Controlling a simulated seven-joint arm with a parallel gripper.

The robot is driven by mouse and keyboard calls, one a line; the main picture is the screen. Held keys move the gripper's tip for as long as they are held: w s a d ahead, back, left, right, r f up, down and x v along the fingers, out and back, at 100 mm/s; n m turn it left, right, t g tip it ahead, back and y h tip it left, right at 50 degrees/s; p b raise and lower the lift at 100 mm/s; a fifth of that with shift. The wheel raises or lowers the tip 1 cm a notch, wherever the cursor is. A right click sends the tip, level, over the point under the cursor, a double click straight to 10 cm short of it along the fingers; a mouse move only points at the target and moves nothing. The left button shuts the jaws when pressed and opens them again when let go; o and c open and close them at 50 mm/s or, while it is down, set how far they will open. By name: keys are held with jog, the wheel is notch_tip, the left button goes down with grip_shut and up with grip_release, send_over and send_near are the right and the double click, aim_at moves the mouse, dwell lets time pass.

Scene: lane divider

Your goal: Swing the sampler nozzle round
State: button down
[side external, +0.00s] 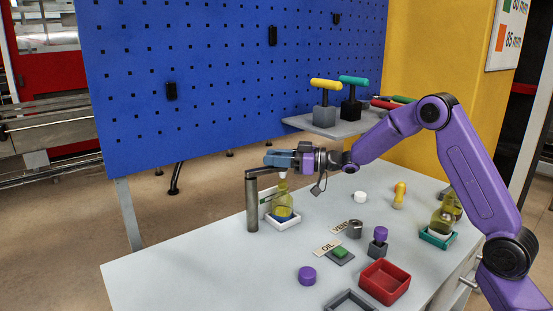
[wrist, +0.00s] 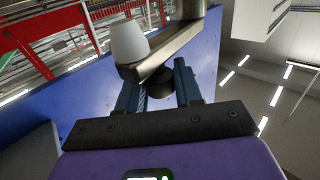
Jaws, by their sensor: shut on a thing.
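The sampler is a grey upright post (side external: 252,205) with a short arm at its top and a white nozzle (side external: 283,175) at the arm's end. The wrist view shows the white nozzle (wrist: 129,42) beside the metal arm (wrist: 170,47). My gripper (side external: 272,158) is at the top of the sampler, pointing left. In the wrist view its fingers (wrist: 158,85) stand either side of a dark round knob on the arm, shut on it; the contact is partly hidden. The nozzle is above a yellowish bottle (side external: 283,203) on a white tray (side external: 283,222).
Another yellowish bottle (side external: 444,215) stands in a green tray (side external: 436,237) at right. A red bin (side external: 385,283), purple cap (side external: 307,275), OIL button (side external: 340,251) and VENT knob (side external: 355,229) are on the front bench. The blue pegboard (side external: 220,80) stands behind. The bench's left front is clear.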

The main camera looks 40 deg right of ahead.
dwell(0.4)
jog(key=c, duration=0.8)
grip_release()
jog(key=v, duration=1.7)
jog(key=shift+d, duration=0.25)
